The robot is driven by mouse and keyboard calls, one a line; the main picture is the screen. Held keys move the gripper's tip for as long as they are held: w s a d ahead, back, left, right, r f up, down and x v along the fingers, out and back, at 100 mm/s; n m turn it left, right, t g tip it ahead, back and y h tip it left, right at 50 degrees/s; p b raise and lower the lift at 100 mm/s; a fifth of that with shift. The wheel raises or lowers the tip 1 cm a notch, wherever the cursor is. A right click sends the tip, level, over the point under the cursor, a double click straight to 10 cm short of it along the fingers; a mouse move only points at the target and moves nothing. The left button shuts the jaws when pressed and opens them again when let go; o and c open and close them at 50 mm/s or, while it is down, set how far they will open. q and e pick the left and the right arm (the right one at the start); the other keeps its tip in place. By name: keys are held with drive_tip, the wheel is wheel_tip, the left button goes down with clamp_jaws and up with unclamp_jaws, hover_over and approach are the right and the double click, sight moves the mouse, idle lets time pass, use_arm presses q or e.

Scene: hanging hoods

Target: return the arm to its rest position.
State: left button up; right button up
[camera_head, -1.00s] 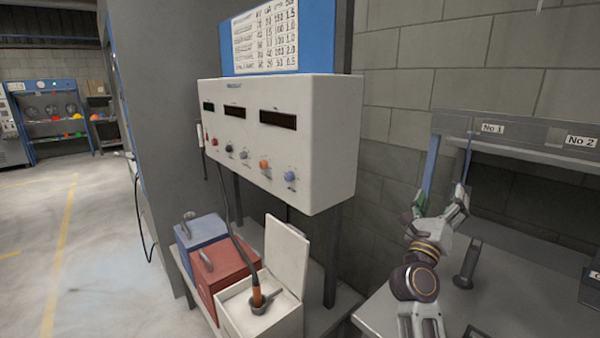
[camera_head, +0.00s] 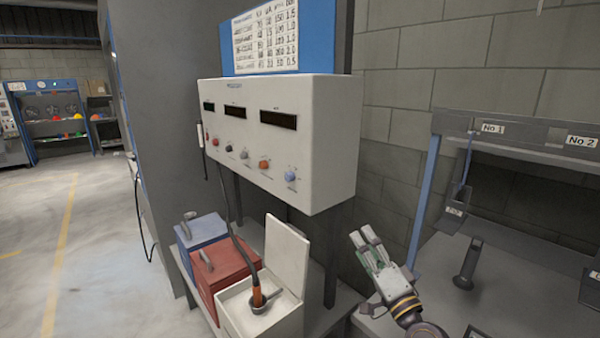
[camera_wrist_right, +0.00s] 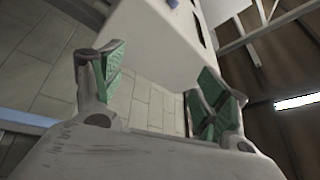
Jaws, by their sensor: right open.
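My right gripper (camera_head: 367,240) is at the lower right of the head view, over the left end of the grey bench and to the right of the open white box. Its fingers point up and to the left. In the right wrist view the two green-padded fingers (camera_wrist_right: 160,85) stand wide apart with nothing between them. Beyond them the wrist view shows the wall and the underside of the white control panel (camera_wrist_right: 150,40). My left gripper is in neither view.
The white control panel (camera_head: 280,140) hangs above a red box (camera_head: 220,272), a blue box (camera_head: 202,230) and an open white box (camera_head: 285,325).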

drive_tip(key=s+a+f+n+g, duration=0.1)
drive_tip(key=s+f+n+g, duration=0.2)
drive_tip(key=f, duration=0.3)
drive_tip(key=s+a+f+n+g+h, duration=0.1)
drive_tip(key=s+f+n+g, duration=0.15)
drive_tip(key=f, duration=0.45)
drive_tip(key=s+a+f+n+g, duration=0.1)
drive_tip(key=s+f+n+g, duration=0.1)
drive_tip(key=s+f+g, duration=0.3)
drive_tip(key=s+d+f+n+g+h, duration=0.2)
drive_tip(key=s+d+f+g+h, duration=0.1)
drive_tip(key=s+d+f, duration=0.3)
drive_tip(key=s+d+f+n+g+h, duration=0.1)
drive_tip(key=s+d+f+g+h, duration=0.25)
drive_tip(key=s+f, duration=0.45)
wheel_tip(320, 180, down, 32)
drive_tip(key=s, duration=0.3)
drive_tip(key=s+d+f+g, duration=0.1)
drive_tip(key=s+d+f, duration=0.2)
drive_tip(key=s+f, duration=0.7)
drive_tip(key=s+d+f+g, duration=0.1)
drive_tip(key=s+d+f, duration=0.2)
drive_tip(key=s+f, duration=0.7)
drive_tip(key=shift+s+d+n, duration=0.15)
drive_tip(key=shift+s+n, duration=0.3)
drive_tip(key=shift+s, duration=0.4)
